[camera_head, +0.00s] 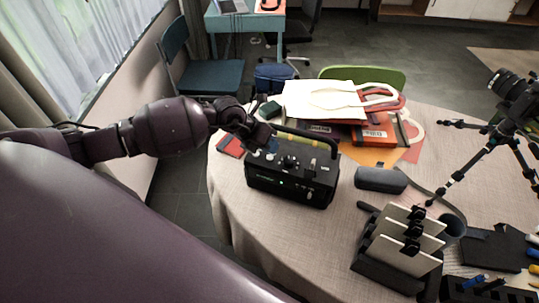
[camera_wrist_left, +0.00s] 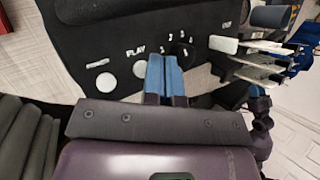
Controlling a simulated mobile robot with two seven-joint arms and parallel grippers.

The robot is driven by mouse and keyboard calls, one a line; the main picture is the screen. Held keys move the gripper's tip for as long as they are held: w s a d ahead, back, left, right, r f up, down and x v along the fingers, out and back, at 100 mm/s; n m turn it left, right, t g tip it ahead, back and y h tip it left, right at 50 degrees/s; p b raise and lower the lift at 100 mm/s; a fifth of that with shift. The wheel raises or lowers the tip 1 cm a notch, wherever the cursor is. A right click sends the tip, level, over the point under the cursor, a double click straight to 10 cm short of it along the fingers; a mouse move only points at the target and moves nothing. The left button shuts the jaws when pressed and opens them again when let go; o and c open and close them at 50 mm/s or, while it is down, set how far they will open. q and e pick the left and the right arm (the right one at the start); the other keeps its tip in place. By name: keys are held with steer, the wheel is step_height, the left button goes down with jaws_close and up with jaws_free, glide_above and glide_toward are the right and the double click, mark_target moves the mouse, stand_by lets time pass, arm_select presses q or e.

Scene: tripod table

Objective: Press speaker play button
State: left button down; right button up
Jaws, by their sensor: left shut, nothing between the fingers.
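The speaker (camera_head: 290,180) is a black box with a carrying handle, standing on the round table. In the left wrist view its panel (camera_wrist_left: 85,40) carries a round white button (camera_wrist_left: 140,70) by the word PLAY. Another white button (camera_wrist_left: 105,83) is to the left and a black dial (camera_wrist_left: 182,50) to the right. My left gripper (camera_head: 271,146) is over the speaker's top at its left end. Its blue fingertips (camera_wrist_left: 163,64) are shut and empty, appearing between the PLAY button and the dial. I cannot tell whether they touch the panel. My right gripper is not in view.
Behind the speaker lie bags and papers (camera_head: 322,100). To its right are a dark case (camera_head: 381,180) and a rack with upright plates (camera_head: 405,240). A camera on a tripod (camera_head: 490,140) stands at the right. The tabletop front of the speaker (camera_head: 290,235) is clear.

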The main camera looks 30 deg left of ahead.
mark_target(270, 156)
arm_select(q)
step_height(270, 156, up, 3)
steer(key=p, duration=0.2)
steer(key=shift+r+p, duration=0.15)
steer(key=shift+p, duration=0.25)
steer(key=shift+r+p, duration=0.65)
steer(key=shift+r, duration=0.2)
